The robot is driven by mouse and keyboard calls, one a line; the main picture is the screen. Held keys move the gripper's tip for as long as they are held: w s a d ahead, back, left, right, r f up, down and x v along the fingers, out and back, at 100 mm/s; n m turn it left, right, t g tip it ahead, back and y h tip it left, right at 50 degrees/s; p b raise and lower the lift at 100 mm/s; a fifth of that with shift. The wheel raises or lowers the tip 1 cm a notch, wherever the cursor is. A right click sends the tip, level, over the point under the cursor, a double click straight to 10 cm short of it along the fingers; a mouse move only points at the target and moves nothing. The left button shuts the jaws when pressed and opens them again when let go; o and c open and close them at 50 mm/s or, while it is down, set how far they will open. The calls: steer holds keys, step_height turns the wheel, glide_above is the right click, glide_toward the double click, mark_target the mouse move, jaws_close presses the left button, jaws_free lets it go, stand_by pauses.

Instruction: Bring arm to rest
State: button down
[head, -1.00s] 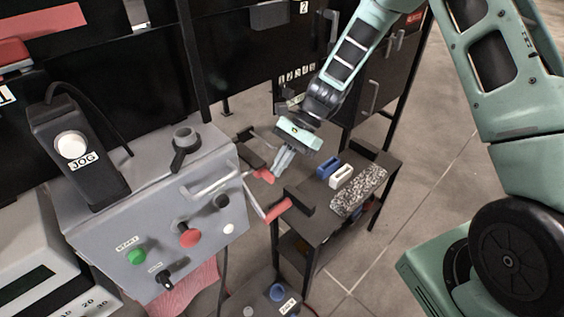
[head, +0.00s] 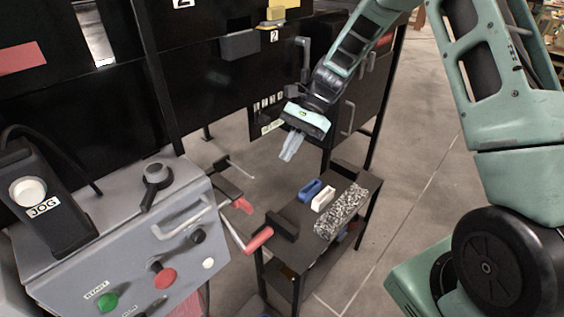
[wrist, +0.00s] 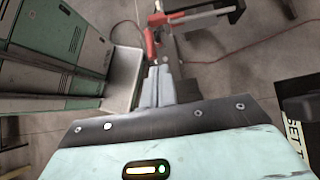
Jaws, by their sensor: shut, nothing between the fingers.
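My gripper (head: 288,152) hangs from my green arm in the upper middle of the head view, in the air above and behind the small black table. Its fingers are shut with nothing between them. In the wrist view the shut fingers (wrist: 159,84) point away over the grey floor. They touch nothing that I can see.
The black table (head: 290,250) carries a blue block (head: 310,190), a white block (head: 323,199) and a speckled block (head: 341,212). The grey control box (head: 130,240) and a red-gripped handle (head: 259,240) stand left. Black cabinets (head: 225,80) stand behind.

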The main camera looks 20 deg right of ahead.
stand_by(0.5)
steer(key=s+a+r+n+h, duration=0.3)
steer(key=s+a+n, duration=0.2)
steer(key=s, duration=0.2)
steer(key=s+a+r+n+h, duration=0.2)
steer(key=s+a+r+n, duration=0.2)
steer(key=s+a+n, duration=0.15)
steer(key=s+a+r+n+t+h, duration=0.1)
steer(key=s+n+t+h, duration=0.1)
steer(key=s+n, duration=0.8)
steer(key=s+t, duration=0.1)
steer(key=s, duration=0.4)
steer(key=shift+r+n+h, duration=0.35)
steer(key=shift+r+h, duration=0.05)
steer(key=shift+a, duration=0.1)
